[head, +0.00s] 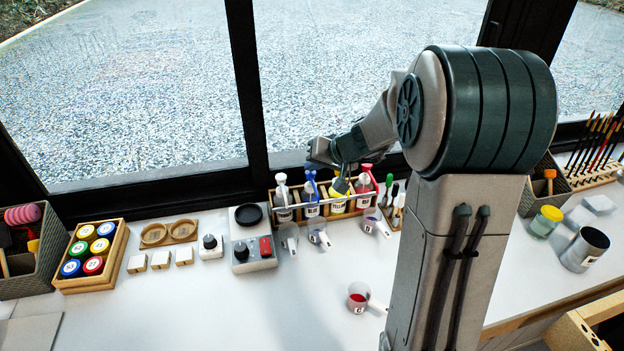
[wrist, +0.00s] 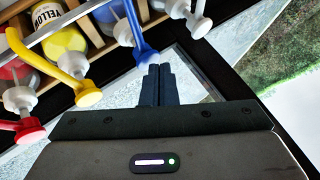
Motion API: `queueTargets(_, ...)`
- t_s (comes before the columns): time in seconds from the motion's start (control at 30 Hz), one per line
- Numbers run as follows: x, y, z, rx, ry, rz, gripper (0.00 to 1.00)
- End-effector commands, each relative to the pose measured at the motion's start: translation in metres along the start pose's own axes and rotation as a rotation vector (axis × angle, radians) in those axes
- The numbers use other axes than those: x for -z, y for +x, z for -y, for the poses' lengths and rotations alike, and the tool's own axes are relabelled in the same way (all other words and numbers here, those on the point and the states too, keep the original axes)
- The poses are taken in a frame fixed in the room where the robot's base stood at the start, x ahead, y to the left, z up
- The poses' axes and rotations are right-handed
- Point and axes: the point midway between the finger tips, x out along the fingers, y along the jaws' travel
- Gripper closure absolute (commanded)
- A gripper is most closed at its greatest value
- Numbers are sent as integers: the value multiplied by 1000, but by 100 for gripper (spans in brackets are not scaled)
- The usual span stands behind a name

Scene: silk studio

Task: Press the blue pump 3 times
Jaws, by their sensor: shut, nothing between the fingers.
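The blue pump (head: 311,186) sits on a clear bottle of blue liquid (head: 312,208), upright in a wooden rack (head: 325,211). A white pump stands to its left; yellow and red pumps stand to its right. In the wrist view the blue pump (wrist: 143,42) shows its spout and blue end right by the tips of my gripper (wrist: 160,70). The fingers are shut together and empty. I cannot tell whether they touch the pump. In the head view my arm's end is over the rack and partly covers the yellow pump.
Several small handled cups stand before the rack; one (head: 358,297) holds red liquid. A grey device (head: 254,254) with a red part stands at the left. Window frames rise close behind the rack. The front of the white table (head: 220,310) is clear.

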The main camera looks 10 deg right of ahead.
Motion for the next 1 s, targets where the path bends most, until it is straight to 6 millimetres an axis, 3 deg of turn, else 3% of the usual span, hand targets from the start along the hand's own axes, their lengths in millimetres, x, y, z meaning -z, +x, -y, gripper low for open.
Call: queueTargets(1.0,-6,7,-5,0,0,1,100)
